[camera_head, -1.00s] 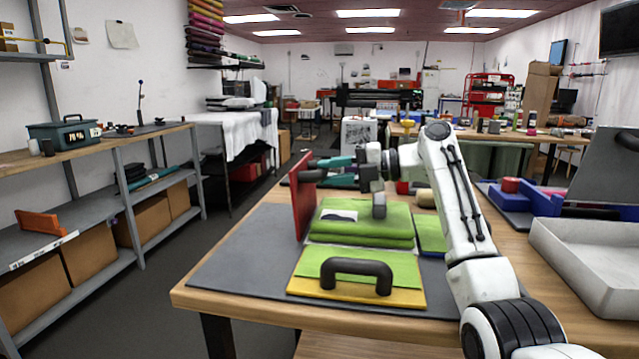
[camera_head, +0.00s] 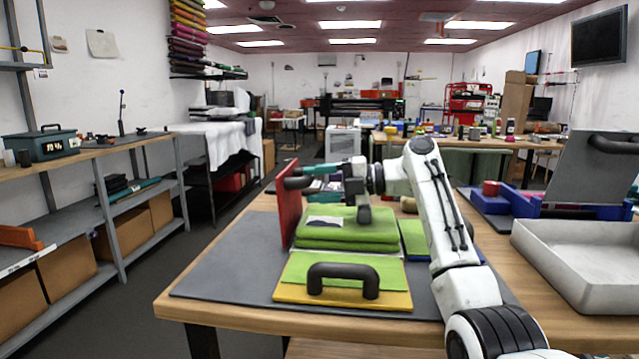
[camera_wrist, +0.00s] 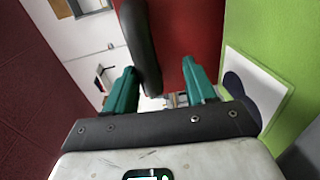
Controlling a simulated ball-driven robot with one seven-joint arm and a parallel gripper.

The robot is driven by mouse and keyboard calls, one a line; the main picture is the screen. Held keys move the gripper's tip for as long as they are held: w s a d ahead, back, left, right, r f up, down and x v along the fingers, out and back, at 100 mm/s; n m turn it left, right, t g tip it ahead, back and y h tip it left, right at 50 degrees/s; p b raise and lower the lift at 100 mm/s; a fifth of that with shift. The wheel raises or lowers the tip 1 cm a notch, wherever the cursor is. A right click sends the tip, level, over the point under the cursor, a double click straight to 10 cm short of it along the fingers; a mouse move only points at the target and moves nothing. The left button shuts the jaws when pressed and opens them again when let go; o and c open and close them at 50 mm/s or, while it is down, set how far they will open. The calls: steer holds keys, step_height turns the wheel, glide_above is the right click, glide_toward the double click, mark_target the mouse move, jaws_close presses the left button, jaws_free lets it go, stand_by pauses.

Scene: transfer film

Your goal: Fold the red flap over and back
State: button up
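The red flap (camera_head: 289,205) stands upright at the left of the green pads, and its red face fills the upper middle of the wrist view (camera_wrist: 185,25). A dark bar handle (camera_head: 296,183) sticks out from its right face; it also shows in the wrist view (camera_wrist: 143,45). My gripper (camera_head: 317,177) is at the handle with its teal fingers spread. In the wrist view (camera_wrist: 160,78) the handle lies between the fingers, close to the left one, with a gap to the right one. Whether it touches the left finger I cannot tell.
A green stack (camera_head: 345,230) with a white patch lies right of the flap. A yellow-edged green panel (camera_head: 330,293) with a black handle lies in front, on a grey mat (camera_head: 215,278). A grey tray (camera_head: 575,270) stands at the right.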

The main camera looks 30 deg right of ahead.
steer(key=shift+r, duration=0.15)
steer(key=shift+d, duration=0.15)
steer(key=shift+s+d, duration=0.2)
steer(key=shift+d, duration=0.05)
steer(key=v, duration=1)
